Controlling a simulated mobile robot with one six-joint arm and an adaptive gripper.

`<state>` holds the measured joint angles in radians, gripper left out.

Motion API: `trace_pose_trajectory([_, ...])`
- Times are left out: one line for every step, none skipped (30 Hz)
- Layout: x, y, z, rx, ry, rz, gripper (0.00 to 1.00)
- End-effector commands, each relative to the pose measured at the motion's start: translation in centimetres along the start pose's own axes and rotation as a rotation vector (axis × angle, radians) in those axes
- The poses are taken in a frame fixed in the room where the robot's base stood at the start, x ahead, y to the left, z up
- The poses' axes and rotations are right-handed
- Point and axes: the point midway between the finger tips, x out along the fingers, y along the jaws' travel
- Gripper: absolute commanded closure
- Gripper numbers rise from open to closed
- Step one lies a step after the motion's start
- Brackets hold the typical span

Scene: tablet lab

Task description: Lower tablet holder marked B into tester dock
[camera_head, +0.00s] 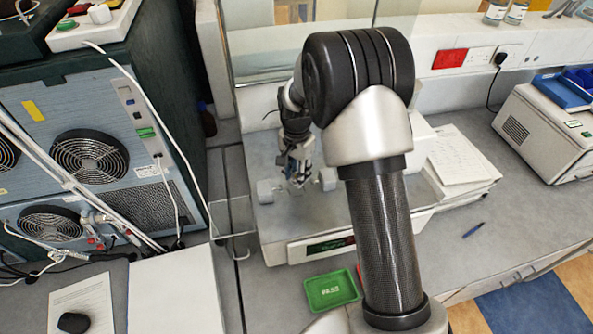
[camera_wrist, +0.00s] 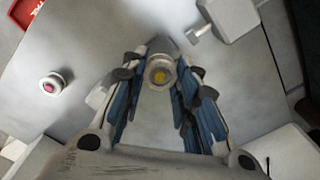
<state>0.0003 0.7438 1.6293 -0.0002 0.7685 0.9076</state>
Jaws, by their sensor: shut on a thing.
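My gripper (camera_head: 297,180) points down over the top of a white bench machine with a small display (camera_head: 330,246), which appears to be the tester. In the wrist view, the blue-padded fingers of my gripper (camera_wrist: 160,82) are shut on a small round pale holder with a yellow centre (camera_wrist: 160,76). No letter B is readable on it. A similar round pale piece with a pink-red centre (camera_wrist: 48,86) stands apart on the left of the wrist view. I cannot tell which part is the dock, or the gap below the held holder.
White blocks stand beside the gripper, at the left (camera_head: 266,191) in the head view and at the upper right (camera_wrist: 224,16) in the wrist view. A green tray (camera_head: 331,291) lies before the machine. Papers (camera_head: 462,160) lie right. The bench around the pen (camera_head: 473,230) is clear.

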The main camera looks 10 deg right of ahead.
Motion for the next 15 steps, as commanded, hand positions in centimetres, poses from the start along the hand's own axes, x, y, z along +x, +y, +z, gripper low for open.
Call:
trace_pose_trajectory([0.6,0.0,0.0,0.000,-0.001,0.001,0.89])
trace_pose_trajectory([0.8,0.0,0.0,0.000,-0.001,0.001,0.89])
trace_pose_trajectory([1.1,0.0,0.0,0.000,-0.001,0.001,0.89])
trace_pose_trajectory([1.3,0.0,0.0,0.000,-0.001,0.001,0.89])
trace_pose_trajectory([1.5,0.0,0.0,0.000,-0.001,0.001,0.89])
trace_pose_trajectory([1.8,0.0,0.0,0.000,0.000,0.000,0.89])
trace_pose_trajectory([2.0,0.0,0.0,0.000,0.000,0.000,0.89])
trace_pose_trajectory([2.2,0.0,0.0,0.000,0.000,0.000,0.89])
trace_pose_trajectory([2.5,0.0,0.0,0.000,0.000,0.000,0.89])
trace_pose_trajectory([2.7,0.0,0.0,0.000,0.000,0.000,0.89])
trace_pose_trajectory([2.9,0.0,0.0,0.000,0.000,0.000,0.89])
trace_pose_trajectory([3.1,0.0,0.0,0.000,0.000,0.000,0.89])
trace_pose_trajectory([3.2,0.0,0.0,0.000,0.000,0.000,0.89])
trace_pose_trajectory([3.4,0.0,0.0,0.000,0.000,0.000,0.89])
trace_pose_trajectory([3.6,0.0,0.0,0.000,0.000,0.000,0.89])
